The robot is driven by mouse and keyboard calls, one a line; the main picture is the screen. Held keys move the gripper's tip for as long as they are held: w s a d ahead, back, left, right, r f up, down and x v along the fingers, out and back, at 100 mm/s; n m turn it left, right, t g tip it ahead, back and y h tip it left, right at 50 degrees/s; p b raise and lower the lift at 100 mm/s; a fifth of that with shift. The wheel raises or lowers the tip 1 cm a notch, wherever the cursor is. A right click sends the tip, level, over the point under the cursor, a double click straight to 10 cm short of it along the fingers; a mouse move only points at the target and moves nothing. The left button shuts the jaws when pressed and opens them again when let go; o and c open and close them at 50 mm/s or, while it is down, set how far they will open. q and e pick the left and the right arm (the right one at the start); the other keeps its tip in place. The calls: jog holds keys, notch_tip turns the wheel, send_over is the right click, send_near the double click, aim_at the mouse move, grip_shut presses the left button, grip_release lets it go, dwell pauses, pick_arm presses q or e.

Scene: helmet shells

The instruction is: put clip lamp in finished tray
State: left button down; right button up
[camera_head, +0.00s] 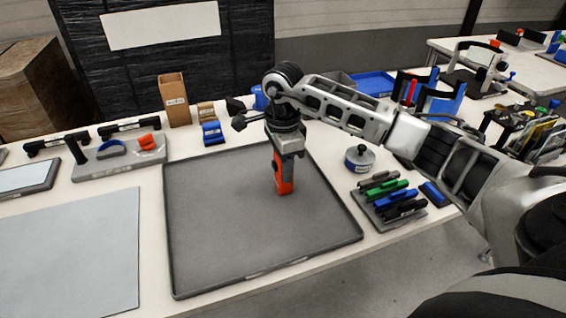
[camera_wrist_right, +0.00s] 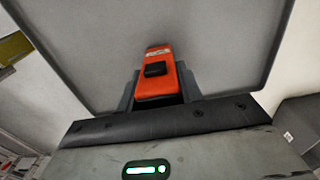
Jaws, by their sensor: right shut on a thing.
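The orange and black clip lamp (camera_head: 285,184) is upright in the jaws of my right gripper (camera_head: 280,160), over the dark grey tray (camera_head: 215,250) in the head view. In the right wrist view the lamp (camera_wrist_right: 158,75) shows its orange face and a black button, between the jaws of my right gripper (camera_wrist_right: 160,88). The tray floor (camera_wrist_right: 225,50) lies behind it. I cannot tell whether the lamp's lower end touches the tray floor. My left gripper is not in view.
A holder with several coloured markers (camera_head: 390,200) and a round grey container (camera_head: 360,157) stand right of the tray. A grey mat (camera_head: 70,250) lies to the left. A cardboard box (camera_head: 174,98) and a blue item (camera_head: 213,133) stand behind. The rest of the tray is clear.

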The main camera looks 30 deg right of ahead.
jog(key=shift+f, duration=0.2)
jog(key=o, duration=1.1)
notch_tip(320, 180, up, 12)
jog(key=shift+r+b, duration=0.25)
jog(key=shift+b, duration=0.1)
